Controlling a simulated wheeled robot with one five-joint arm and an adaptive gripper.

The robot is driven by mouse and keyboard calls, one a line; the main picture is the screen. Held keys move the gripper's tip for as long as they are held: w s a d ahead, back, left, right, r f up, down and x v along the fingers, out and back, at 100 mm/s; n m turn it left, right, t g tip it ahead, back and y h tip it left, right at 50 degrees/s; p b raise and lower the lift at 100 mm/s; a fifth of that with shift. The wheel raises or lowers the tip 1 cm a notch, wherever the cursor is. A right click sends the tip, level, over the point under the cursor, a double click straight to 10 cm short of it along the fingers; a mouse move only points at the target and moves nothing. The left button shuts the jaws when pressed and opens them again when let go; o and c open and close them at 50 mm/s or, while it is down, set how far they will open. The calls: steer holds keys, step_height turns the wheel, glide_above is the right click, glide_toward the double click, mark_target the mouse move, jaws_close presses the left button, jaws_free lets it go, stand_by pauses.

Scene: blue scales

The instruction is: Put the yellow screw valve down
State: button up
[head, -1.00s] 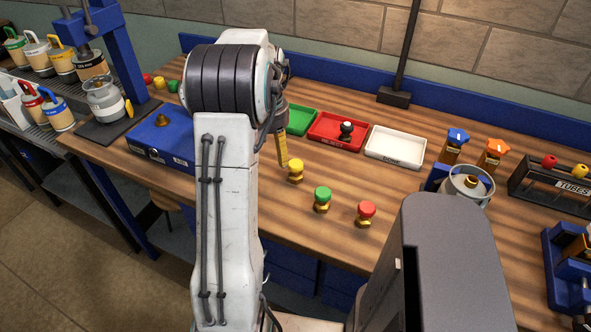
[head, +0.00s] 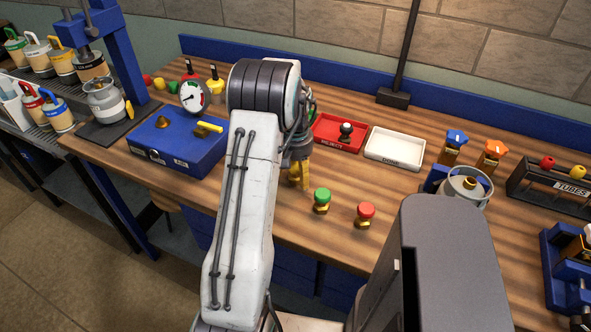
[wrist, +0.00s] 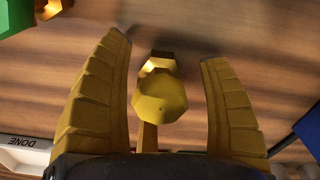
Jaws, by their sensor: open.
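The yellow screw valve (wrist: 160,98) has a faceted yellow knob and a brass body. In the wrist view it lies between my two ribbed yellow fingers, with a visible gap on each side. It appears to be on the wooden bench. My gripper (head: 299,178) is open around it, low over the bench. In the head view my gripper and arm largely hide the valve. The green screw valve (head: 322,198) and the red screw valve (head: 366,213) stand upright to the right of my gripper.
Bare bench lies right of the red valve.

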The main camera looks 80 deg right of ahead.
steer(key=shift+f, duration=0.35)
steer(key=shift+c, duration=0.2)
steer(key=c, duration=1.4)
